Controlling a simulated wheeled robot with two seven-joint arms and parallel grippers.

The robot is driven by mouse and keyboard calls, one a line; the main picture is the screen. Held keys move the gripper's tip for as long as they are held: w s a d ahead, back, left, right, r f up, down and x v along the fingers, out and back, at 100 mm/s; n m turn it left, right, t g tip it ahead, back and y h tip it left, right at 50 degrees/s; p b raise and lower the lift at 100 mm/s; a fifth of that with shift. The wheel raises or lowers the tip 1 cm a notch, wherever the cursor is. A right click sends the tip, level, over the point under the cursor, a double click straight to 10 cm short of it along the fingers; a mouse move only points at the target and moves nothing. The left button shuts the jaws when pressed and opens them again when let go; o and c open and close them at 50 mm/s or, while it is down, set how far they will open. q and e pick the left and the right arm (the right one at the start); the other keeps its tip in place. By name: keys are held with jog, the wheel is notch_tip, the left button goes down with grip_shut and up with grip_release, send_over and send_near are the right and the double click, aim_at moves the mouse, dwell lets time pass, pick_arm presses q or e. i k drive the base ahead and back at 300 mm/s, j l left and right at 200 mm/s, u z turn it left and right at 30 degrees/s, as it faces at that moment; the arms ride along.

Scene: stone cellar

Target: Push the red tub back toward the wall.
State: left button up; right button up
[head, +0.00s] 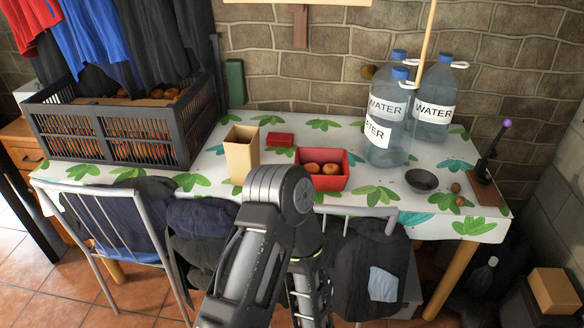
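The red tub (327,184) stands upright on the table, right of the middle, with two round orange-brown items in it. A strip of patterned tablecloth separates it from the stone wall (330,75) behind. One of my arms rises from the bottom edge in front of the table, its bent joint just left of and below the tub in the picture. I cannot see contact between the arm and the tub. No fingertips of either gripper show.
A tan box (241,158) stands left of the tub, and a small red box (280,139) lies behind it. Water jugs (388,135) and a dark bowl (422,181) are right. A dark crate (100,138) is far left. Clothes-draped chairs (365,265) block the table's front.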

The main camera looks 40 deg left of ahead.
aim_at(320, 156)
jog(key=i+j+u, duration=0.2)
jog(key=u, duration=0.25)
jog(key=i+j+u, duration=0.2)
jog(key=u, duration=0.25)
jog(key=i+u, duration=0.1)
jog(key=i, duration=0.3)
